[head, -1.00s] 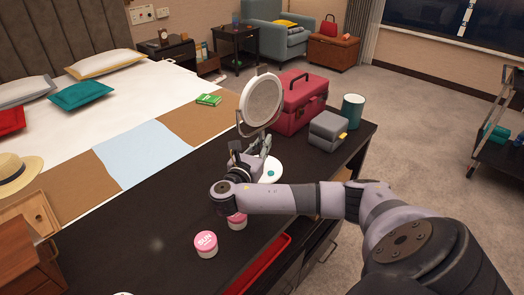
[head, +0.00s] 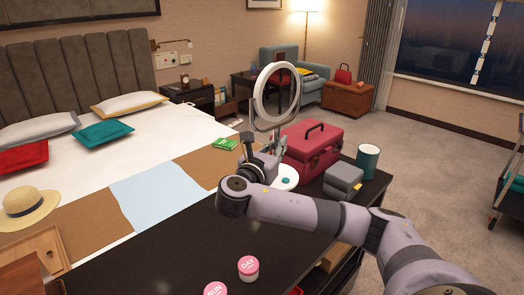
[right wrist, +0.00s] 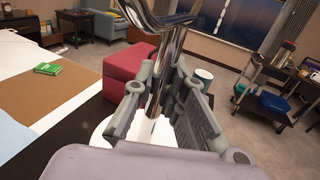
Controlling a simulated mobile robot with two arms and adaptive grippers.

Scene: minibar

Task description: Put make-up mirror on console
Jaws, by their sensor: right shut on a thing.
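The make-up mirror (head: 259,97) has a round white-rimmed head on a chrome fork and stem, and it is upright. My right gripper (head: 268,147) is shut on its stem. In the right wrist view the chrome stem (right wrist: 159,85) runs between the fingers of my right gripper (right wrist: 160,95). The mirror's white disc base (head: 290,185) with a teal spot is partly hidden by my arm, and appears held over the dark console (head: 190,250). Any gap beneath the base cannot be told. My left gripper is not in view.
A red case (head: 312,150), a grey box (head: 343,180) and a teal cup (head: 367,160) stand at the console's far right end. Two pink-lidded jars (head: 248,267) stand near the front. The bed (head: 90,170) lies to the left. The console's middle looks clear.

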